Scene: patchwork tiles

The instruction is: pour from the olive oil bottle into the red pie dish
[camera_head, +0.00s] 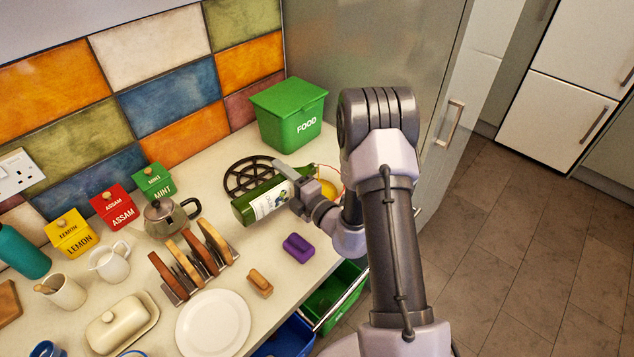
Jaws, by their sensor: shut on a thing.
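The olive oil bottle (262,202) is green with a pale label. It lies tilted far over, close to level, above the counter, with its wide end to the left. My gripper (296,192) is shut on it near its right part, and the fingers cover some of the bottle.
A black round trivet (236,180) and green food bin (289,121) are behind the bottle. A teapot (165,217), toast rack (172,278), purple block (298,247) and plate (213,325) stand left and in front.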

